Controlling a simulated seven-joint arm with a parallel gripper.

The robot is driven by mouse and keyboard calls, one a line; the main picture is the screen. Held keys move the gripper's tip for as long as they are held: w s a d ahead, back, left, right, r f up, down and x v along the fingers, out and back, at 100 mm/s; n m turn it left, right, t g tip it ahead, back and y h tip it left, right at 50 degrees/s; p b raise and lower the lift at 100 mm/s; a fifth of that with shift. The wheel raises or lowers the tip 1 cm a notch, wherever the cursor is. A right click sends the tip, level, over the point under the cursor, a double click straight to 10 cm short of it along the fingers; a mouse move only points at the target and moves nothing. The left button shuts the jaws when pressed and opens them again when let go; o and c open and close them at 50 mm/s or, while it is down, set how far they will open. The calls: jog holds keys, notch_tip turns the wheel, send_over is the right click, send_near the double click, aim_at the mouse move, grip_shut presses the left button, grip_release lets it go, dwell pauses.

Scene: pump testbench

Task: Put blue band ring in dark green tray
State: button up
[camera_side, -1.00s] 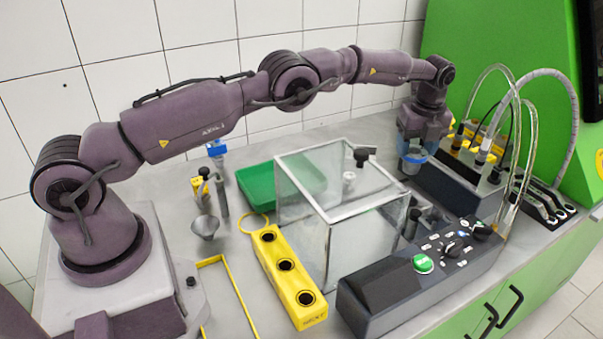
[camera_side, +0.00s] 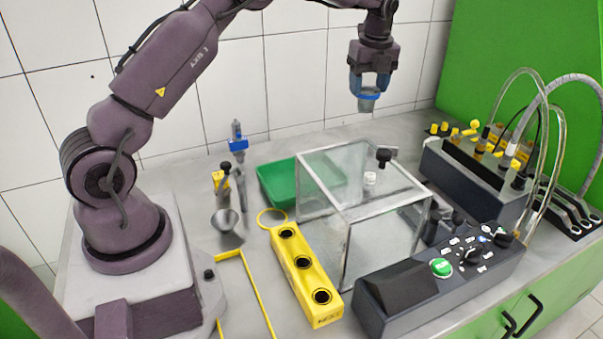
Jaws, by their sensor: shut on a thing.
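My gripper (camera_side: 369,85) is high above the bench, in front of the tiled wall, pointing down. It is shut on the blue band ring (camera_side: 368,97), a small grey piece with a blue band, held between the fingertips. The green tray (camera_side: 276,190) lies on the bench, lower left of the gripper in the picture. Its visible inside looks empty. The tray's right part is seen through the clear box, so its contents there are hard to tell.
A clear box (camera_side: 345,235) with a black knob stands beside the tray. A yellow block with holes (camera_side: 303,277), a yellow hoop (camera_side: 272,219) and a metal funnel (camera_side: 226,221) are nearer. A dark control panel (camera_side: 440,280) and hosed pump unit (camera_side: 475,180) stand to the right.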

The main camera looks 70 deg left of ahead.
jog(key=s+a, duration=0.3)
jog(key=s, duration=0.6)
jog(key=s+d+f+m, duration=0.15)
jog(key=s+f, duration=0.25)
jog(key=s, duration=0.4)
jog(key=s+d+f+m, duration=0.1)
jog(key=s+d+f, duration=0.25)
jog(key=s, duration=0.55)
jog(key=shift+m, duration=0.35)
jog(key=shift+w+a+f, duration=1.25)
jog(key=shift+w+f, duration=0.85)
jog(key=shift+f, duration=0.05)
jog(key=shift+w+a+f, duration=1.3)
jog(key=shift+w+f, duration=0.8)
jog(key=shift+f, duration=0.05)
jog(key=shift+w+a+f, duration=1.25)
jog(key=shift+w+f, duration=0.85)
jog(key=shift+f, duration=0.05)
jog(key=o, duration=1)
jog(key=shift+f, duration=0.15)
